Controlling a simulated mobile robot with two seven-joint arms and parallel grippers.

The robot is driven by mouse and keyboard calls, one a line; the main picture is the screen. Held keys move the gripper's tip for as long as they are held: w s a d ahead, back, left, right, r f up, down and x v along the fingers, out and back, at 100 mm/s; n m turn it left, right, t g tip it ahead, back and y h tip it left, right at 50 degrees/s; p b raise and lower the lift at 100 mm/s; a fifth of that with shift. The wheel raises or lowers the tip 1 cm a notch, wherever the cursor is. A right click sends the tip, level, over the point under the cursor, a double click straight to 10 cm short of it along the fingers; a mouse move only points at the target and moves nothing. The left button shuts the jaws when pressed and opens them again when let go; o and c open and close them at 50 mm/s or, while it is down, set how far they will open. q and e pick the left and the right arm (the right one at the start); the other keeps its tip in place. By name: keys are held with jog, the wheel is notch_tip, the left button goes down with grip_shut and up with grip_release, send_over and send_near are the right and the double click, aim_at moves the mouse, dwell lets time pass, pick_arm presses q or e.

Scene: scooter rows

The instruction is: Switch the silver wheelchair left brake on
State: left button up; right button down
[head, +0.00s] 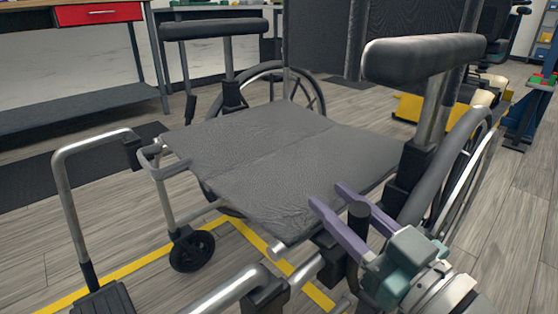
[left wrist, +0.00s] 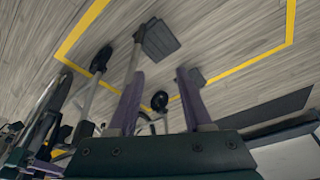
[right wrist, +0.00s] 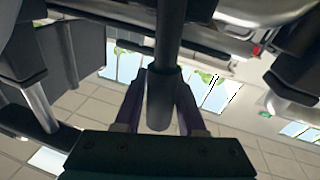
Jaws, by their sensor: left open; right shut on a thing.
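The silver wheelchair (head: 60,190) has a grey fabric seat (head: 270,150) and black armrests. My right gripper (head: 328,193) is at the chair's right side in the head view, by the front of the near big wheel. Its purple fingers are shut on a dark, round-ended brake lever (head: 358,213). In the right wrist view the lever (right wrist: 171,40) stands between the fingers, with a grey lower end. The lever's base is partly hidden by the gripper. My left gripper (left wrist: 159,73) shows only in the left wrist view. It is open and empty, above the floor, with chair parts beyond it.
The near armrest (head: 425,57) hangs over the lever area, and the big wheel (head: 470,170) is close beside my right gripper. A bench with a red drawer (head: 98,13) stands at the back left.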

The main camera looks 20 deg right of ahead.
jog(key=shift+s+a+f+n, duration=0.1)
jog(key=shift+s+a+n, duration=0.1)
jog(key=shift+a+n, duration=0.25)
jog(key=shift+s+a+f+n, duration=0.15)
jog(key=shift+a+n, duration=0.2)
jog(key=shift+n, duration=0.2)
jog(key=shift+r, duration=0.1)
jog(key=c, duration=0.5)
grip_release()
jog(key=p+v, duration=0.2)
jog(key=v, duration=0.8)
jog(key=shift+f, duration=0.2)
